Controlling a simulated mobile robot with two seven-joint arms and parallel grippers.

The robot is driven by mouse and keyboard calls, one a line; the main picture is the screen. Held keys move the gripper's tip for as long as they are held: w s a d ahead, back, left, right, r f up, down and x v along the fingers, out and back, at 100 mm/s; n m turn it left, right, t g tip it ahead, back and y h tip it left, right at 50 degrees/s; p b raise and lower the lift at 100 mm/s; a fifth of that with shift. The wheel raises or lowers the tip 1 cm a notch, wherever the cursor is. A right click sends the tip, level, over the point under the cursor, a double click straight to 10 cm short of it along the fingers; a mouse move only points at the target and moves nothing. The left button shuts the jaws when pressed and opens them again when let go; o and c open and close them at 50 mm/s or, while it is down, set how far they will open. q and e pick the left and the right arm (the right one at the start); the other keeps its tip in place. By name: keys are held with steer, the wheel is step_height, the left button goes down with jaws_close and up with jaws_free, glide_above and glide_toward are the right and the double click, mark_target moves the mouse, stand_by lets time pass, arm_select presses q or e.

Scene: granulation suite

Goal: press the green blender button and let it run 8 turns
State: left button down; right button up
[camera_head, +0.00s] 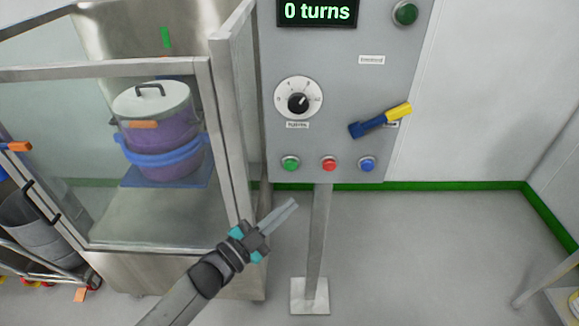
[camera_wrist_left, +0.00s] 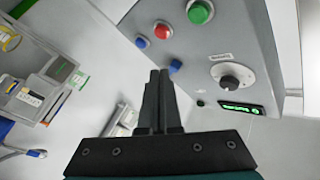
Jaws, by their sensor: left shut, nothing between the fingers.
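The grey control panel (camera_head: 345,90) stands on a post, its display (camera_head: 318,11) reading "0 turns". The green button (camera_head: 290,163) is at the lower left of the panel, beside a red button (camera_head: 329,164) and a blue button (camera_head: 367,164). My left gripper (camera_head: 290,205) is shut and empty, below the green button and apart from it. In the left wrist view the green button (camera_wrist_left: 200,12) is at the top, to the right of and above the shut fingers (camera_wrist_left: 159,75). The blender drum (camera_head: 165,130) sits behind a clear guard. My right gripper is not in view.
A dial (camera_head: 298,98) and a blue-and-yellow handle (camera_head: 380,120) are on the panel above the buttons. The metal-framed guard (camera_head: 222,130) stands close to the left.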

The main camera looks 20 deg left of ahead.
mark_target(291, 165)
arm_select(q)
steer(key=w+a+b, duration=0.2)
steer(key=w+b, duration=0.2)
steer(key=w, duration=0.4)
steer(key=shift+w+a, duration=0.2)
steer(key=shift+a, duration=0.05)
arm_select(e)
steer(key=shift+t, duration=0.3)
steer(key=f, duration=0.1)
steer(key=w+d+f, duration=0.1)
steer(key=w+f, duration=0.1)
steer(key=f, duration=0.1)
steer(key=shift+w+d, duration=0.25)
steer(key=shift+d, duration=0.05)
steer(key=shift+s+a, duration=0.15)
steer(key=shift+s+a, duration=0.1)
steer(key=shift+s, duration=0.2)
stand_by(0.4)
arm_select(q)
steer(key=shift+w+a, duration=0.1)
steer(key=shift+w, duration=0.3)
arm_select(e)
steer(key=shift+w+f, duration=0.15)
